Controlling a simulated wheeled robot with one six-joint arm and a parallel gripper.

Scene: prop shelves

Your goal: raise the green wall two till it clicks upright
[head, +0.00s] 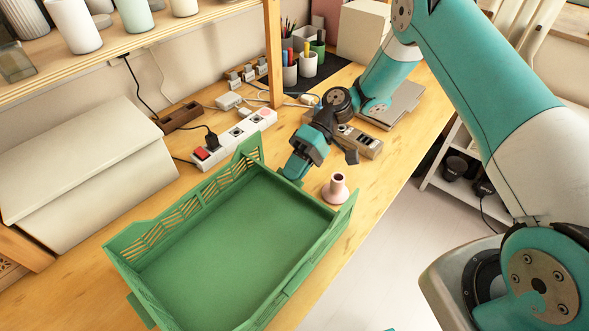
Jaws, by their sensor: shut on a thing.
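A green crate (215,240) stands on the wooden table, with a flat floor and slatted walls. Its slatted long wall (180,217) on the left stands up. The short wall on the far right side (312,196) shows mostly as a thin edge, so its tilt is hard to tell; I take it to be green wall two. My gripper (294,174) reaches down to this wall's top edge from behind and is shut on it. The fingertips and the grasped part are small and partly hidden.
A pale pink vase (336,188) stands close behind the far right wall, right of my gripper. A power strip (233,140) lies behind the crate. Pen cups (290,72) and a shelf post (273,55) are farther back. The table's right edge is near the crate.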

